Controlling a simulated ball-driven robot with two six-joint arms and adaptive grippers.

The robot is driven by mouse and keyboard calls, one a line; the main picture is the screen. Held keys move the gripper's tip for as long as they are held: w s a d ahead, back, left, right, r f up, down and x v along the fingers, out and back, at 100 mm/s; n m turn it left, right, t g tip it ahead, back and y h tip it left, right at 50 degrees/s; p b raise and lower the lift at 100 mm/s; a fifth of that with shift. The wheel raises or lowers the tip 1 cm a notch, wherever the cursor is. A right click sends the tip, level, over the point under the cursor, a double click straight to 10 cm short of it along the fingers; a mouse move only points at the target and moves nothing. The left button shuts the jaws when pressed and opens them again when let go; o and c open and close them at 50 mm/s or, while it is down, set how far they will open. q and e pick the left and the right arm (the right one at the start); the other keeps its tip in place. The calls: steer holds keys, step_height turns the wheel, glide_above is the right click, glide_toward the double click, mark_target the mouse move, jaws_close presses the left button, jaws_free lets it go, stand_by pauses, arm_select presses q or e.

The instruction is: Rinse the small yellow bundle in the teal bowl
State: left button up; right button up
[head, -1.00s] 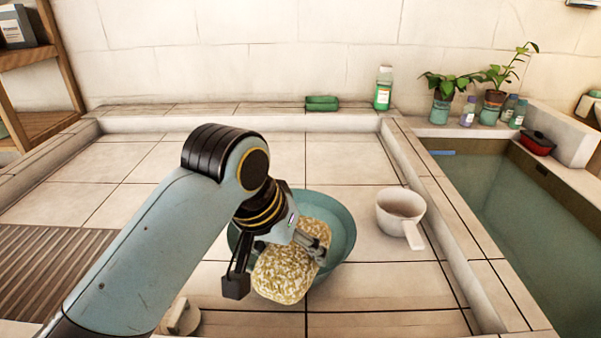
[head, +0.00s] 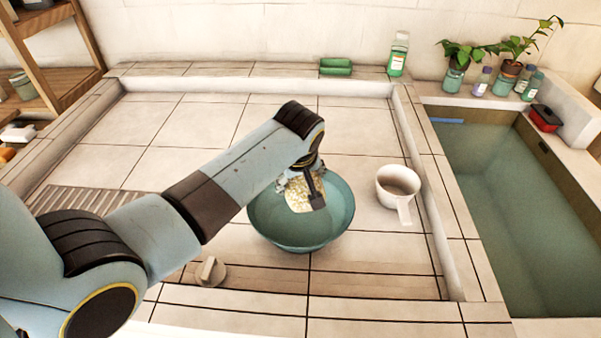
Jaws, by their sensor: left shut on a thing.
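The teal bowl (head: 300,230) stands upright on the tiled counter near the middle of the head view. The small yellow bundle (head: 299,197), pale with a mottled white and yellow surface, is over the back left part of the bowl's opening. My left gripper (head: 308,190) is shut on the bundle, and its wrist and fingers hide part of it. I cannot tell whether the bundle touches the bowl's inside or whether there is water in it. My right gripper is not in view.
A white dipper (head: 397,184) with a handle stands right of the bowl. A raised tiled edge separates the counter from a water-filled basin (head: 510,210) at right. A beige knob (head: 209,271) is at front left. A green sponge (head: 336,66) and bottle (head: 398,55) stand at the back.

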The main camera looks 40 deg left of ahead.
arm_select(q)
steer(key=b, duration=0.8)
glide_above(302, 225)
steer(key=f, duration=1)
steer(key=shift+s+a+f, duration=0.1)
steer(key=shift+a+f, duration=0.1)
steer(key=shift+f+b, duration=0.55)
steer(key=shift+f, duration=0.15)
steer(key=shift+d, duration=0.15)
